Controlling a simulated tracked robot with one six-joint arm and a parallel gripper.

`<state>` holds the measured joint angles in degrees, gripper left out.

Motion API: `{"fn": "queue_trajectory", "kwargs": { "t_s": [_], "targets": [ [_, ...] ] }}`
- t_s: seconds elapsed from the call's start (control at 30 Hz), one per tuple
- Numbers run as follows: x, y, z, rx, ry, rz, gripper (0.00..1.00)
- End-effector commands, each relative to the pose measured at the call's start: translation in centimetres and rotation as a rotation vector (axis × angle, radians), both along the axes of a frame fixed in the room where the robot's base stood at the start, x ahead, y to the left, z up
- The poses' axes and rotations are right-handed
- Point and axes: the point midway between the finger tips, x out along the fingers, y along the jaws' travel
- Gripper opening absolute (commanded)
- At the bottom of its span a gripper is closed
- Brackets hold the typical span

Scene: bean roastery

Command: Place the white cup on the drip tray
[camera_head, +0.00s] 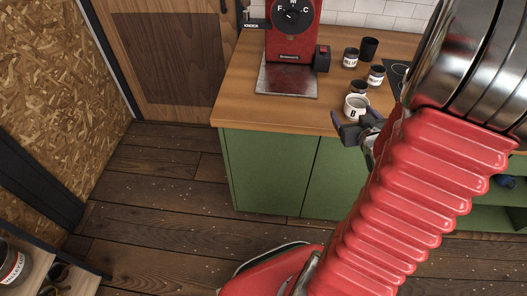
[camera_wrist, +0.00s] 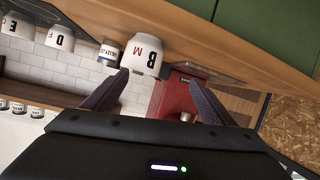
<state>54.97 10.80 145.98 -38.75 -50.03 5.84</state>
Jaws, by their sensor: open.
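In the wrist view, which is turned upside down, the white cup (camera_wrist: 143,55) shows beyond the gap between my open fingers (camera_wrist: 160,98), nearer the left one. A flat metal tray (camera_head: 287,84) lies at the foot of a red machine, left of the cup; nothing stands on it. No other drip tray is clear.
The red machine (camera_head: 292,35) stands behind the tray. The wrist view shows more white cups (camera_wrist: 60,37) farther along. Bare counter (camera_head: 325,112) lies between cup and tray. Green cabinets (camera_head: 265,170) drop below the edge.

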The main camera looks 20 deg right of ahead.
Motion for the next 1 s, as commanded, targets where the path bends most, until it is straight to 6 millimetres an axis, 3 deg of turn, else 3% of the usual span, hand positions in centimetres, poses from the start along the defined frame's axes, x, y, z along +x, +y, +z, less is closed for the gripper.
{"fn": "queue_trajectory", "kwargs": {
  "t_s": [0.27, 0.5, 0.77, 1.0],
  "targets": [
    [2.3, 3.8, 3.1, -0.025, 0.137, -0.006, 0.79],
    [2.8, 9.0, 6.0, -0.005, 0.249, -0.009, 0.79],
    [1.3, 16.2, 8.7, 0.061, 0.362, 0.022, 0.79],
    [-2.3, 24.0, 10.6, 0.146, 0.474, 0.098, 0.79]
  ]
}}
